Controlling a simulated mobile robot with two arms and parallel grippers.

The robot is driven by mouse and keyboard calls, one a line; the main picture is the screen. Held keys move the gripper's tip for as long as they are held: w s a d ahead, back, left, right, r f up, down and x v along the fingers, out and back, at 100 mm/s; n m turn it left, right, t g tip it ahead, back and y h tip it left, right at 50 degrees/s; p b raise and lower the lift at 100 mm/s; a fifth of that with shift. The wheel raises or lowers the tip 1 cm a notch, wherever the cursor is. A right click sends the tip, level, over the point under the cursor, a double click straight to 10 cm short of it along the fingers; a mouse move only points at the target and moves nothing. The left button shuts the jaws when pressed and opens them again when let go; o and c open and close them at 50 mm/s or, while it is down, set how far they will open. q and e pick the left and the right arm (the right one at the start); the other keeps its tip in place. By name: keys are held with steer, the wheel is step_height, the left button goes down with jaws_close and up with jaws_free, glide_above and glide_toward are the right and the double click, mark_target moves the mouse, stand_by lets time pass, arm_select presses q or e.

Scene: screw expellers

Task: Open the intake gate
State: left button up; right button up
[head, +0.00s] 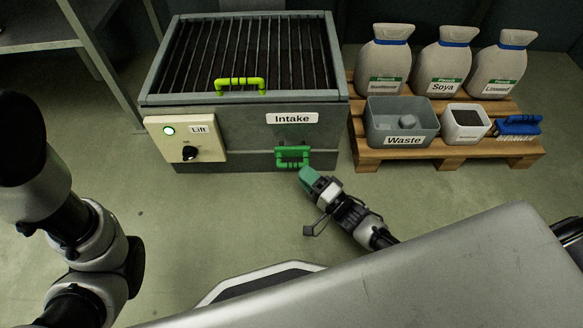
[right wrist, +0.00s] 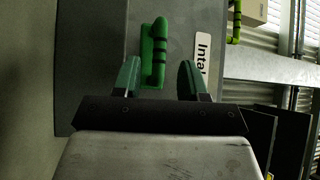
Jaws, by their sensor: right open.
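The grey intake box (head: 320,138) with a barred top stands at the back centre. A yellow-green handle (head: 240,83) sits at the front edge of its grating. A darker green handle (head: 292,152) is low on the front face, below the Intake label. My right gripper (head: 309,203) is open and empty, just below and right of this green handle. In the right wrist view the green handle (right wrist: 154,55) lies ahead, between the lines of the open fingers (right wrist: 160,78); how far ahead is hard to tell. My left gripper is out of view.
A cream Lift panel (head: 185,140) with a lit button and black knob is on the box's left front. A wooden pallet (head: 440,153) at right holds sacks (head: 451,65), a Waste bin (head: 403,125), a white container (head: 465,123) and a blue brush (head: 518,127).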

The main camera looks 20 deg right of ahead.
mark_target(292, 165)
steer(key=b+x, duration=0.1)
steer(key=x, duration=0.3)
steer(key=shift+w+f+b, duration=0.15)
steer(key=shift+b, duration=0.25)
steer(key=shift+w+a+r, duration=0.2)
steer(key=shift+w+a, duration=0.1)
steer(key=shift+w, duration=0.15)
jaws_close()
